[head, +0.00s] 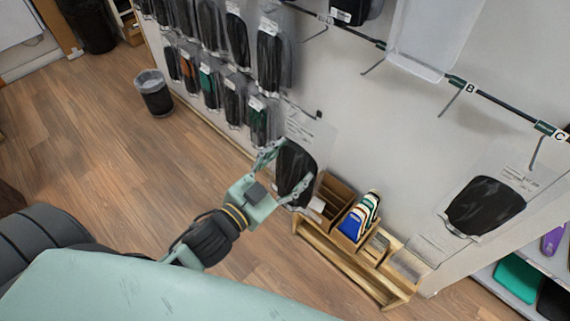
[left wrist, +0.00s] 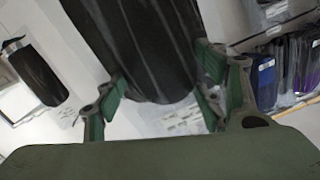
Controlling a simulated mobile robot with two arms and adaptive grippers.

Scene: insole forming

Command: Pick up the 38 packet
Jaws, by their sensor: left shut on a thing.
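A clear packet with a black insole (head: 296,168) is between the fingers of my left gripper (head: 283,176), in front of the white wall panel. My left gripper is shut on this packet. In the left wrist view the ribbed black insole (left wrist: 135,45) fills the space between the two green fingers (left wrist: 160,88), with a white printed label just below it. The number on the label is too small to read, so I cannot tell if it is 38. My right gripper is not in view.
Several black insole packets (head: 270,62) hang in rows at the upper left. Another packet (head: 484,207) hangs at the right under the lettered rail. A wooden rack (head: 340,262) with coloured samples stands below. A bin (head: 153,95) stands on open wooden floor.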

